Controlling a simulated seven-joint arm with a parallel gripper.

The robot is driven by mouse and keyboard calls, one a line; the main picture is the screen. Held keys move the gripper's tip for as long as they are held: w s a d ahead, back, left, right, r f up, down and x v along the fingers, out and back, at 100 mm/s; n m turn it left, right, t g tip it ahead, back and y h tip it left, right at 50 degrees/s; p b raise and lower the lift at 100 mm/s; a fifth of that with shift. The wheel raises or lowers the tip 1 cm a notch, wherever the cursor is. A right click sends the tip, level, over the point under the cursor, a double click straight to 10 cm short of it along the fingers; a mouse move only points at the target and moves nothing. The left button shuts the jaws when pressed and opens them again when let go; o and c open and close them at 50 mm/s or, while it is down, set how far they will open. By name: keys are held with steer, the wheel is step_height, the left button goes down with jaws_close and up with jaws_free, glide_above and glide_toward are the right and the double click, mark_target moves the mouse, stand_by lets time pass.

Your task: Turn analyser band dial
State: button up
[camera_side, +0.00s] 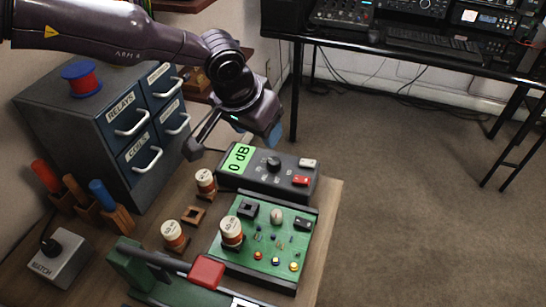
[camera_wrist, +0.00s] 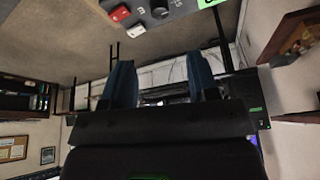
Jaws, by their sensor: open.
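The analyser (camera_side: 262,186) is a dark box on the workbench with a green display (camera_side: 238,158) reading "0 dB". Its round black band dial (camera_side: 273,164) sits right of the display, beside a white button (camera_side: 307,163) and a red button (camera_side: 300,180). My gripper (camera_side: 233,145) is open and empty, above and behind the analyser, apart from the dial. In the wrist view, the two blue fingers of my gripper (camera_wrist: 162,78) stand apart with nothing between them. The dial (camera_wrist: 160,9) shows upside down at the top edge there, and the analyser is partly cut off.
A green circuit board (camera_side: 262,240) with parts lies in front of the analyser. A drawer cabinet (camera_side: 100,115), a tool rack (camera_side: 90,208) and a grey "WATCH" box (camera_side: 60,262) are on the left.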

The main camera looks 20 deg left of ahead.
mark_target(274, 160)
steer(key=x, duration=1.3)
steer(key=c, duration=0.9)
